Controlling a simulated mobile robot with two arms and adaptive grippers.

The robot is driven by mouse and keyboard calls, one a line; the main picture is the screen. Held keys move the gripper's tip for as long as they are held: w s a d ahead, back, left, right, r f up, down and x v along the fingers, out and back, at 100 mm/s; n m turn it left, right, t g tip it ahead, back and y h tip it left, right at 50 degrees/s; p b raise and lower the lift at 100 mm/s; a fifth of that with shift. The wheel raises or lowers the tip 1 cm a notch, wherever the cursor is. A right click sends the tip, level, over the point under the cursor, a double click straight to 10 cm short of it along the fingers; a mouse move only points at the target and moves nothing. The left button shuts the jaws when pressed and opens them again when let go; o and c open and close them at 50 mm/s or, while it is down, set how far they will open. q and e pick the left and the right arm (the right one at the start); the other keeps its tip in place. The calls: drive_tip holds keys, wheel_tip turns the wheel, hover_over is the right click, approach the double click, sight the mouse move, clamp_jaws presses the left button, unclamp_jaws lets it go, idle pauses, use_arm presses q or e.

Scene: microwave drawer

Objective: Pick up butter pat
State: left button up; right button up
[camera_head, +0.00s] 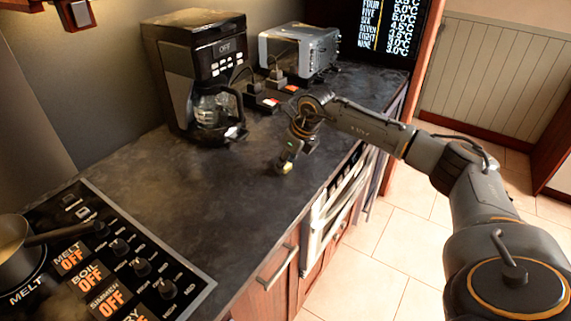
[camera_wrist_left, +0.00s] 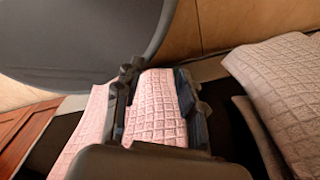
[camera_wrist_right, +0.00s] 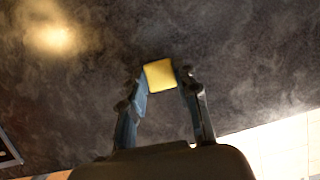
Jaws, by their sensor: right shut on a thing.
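The butter pat (camera_wrist_right: 159,75) is a small yellow square between the fingertips of my right gripper (camera_wrist_right: 163,80) in the right wrist view. The gripper is shut on it, with a finger at each side. In the head view my right gripper (camera_head: 287,163) points down over the dark counter near its front edge, with a small yellow patch at its tips. I cannot tell whether the pat touches the counter. My left gripper (camera_wrist_left: 155,85) shows only in the left wrist view; its fingers stand apart, with pink quilted cloth (camera_wrist_left: 158,110) seen between them.
A coffee maker (camera_head: 205,80) and a toaster (camera_head: 300,50) stand at the back of the counter (camera_head: 190,195). A stove panel (camera_head: 110,255) with a pan (camera_head: 14,238) is at lower left. The middle of the counter is clear.

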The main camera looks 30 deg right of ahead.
wheel_tip(320, 180, up, 2)
drive_tip(key=shift+r, duration=0.1)
drive_tip(key=s+a+r+b, duration=0.4)
drive_tip(key=s+r, duration=0.6)
drive_tip(key=s, duration=0.3)
drive_tip(key=shift+a+r, duration=0.15)
drive_tip(key=shift+a, duration=0.35)
